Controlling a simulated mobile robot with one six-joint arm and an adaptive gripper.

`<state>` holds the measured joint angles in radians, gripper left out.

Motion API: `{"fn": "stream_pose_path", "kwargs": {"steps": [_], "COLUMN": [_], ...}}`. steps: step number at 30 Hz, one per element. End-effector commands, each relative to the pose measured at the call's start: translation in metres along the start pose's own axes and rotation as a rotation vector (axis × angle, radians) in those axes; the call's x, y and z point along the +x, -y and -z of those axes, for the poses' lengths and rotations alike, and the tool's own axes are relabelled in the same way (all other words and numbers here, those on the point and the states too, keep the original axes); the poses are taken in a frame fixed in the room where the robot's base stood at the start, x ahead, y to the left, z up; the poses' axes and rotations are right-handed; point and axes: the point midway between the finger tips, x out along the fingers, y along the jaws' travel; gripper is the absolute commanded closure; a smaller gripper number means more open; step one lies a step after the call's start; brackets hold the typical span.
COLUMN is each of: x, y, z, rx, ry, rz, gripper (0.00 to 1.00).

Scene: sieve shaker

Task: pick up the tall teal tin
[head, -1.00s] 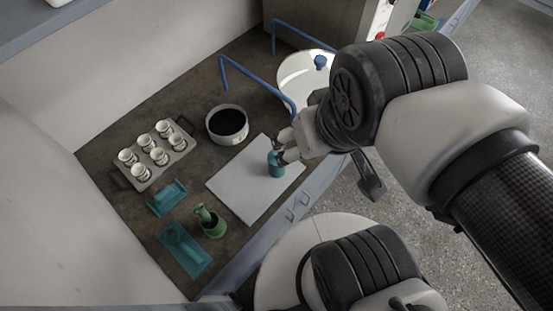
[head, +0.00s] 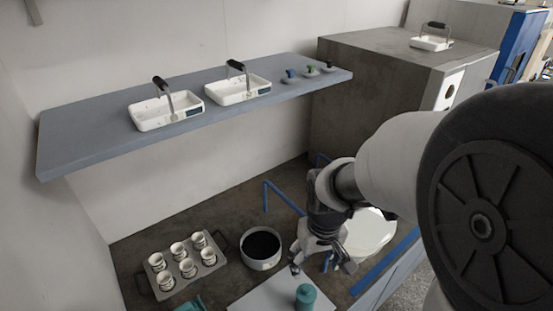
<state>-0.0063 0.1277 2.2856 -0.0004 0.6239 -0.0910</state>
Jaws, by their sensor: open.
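The teal tin (head: 306,296) stands upright on the white board (head: 268,297) at the bottom of the head view. Its lower part is close to the picture's bottom edge. My gripper (head: 322,268) is above and slightly to the right of the tin in the picture, fingers spread and pointing down. It is open and empty, apart from the tin.
A dark-filled bowl (head: 262,249) stands left of my gripper, and a tray of several cups (head: 168,281) farther left. Blue rails (head: 284,197) and a white round basin (head: 370,232) are behind and right. A shelf (head: 85,150) with white baskets hangs above.

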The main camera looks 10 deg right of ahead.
Motion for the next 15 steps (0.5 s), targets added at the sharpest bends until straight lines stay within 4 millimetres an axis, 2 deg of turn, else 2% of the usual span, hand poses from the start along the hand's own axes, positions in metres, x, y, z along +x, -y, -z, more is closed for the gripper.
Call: {"fn": "stream_pose_path", "kwargs": {"steps": [1,6,15], "x": [0.02,0.066,0.106], "y": [0.0,0.0,0.0], "z": [0.004,0.011,0.009], "rx": [-0.008,-0.026,-0.034], "ry": [0.034,0.087,0.108], "rz": [0.003,0.009,0.012], "gripper": [0.33,0.33,0.33]}}
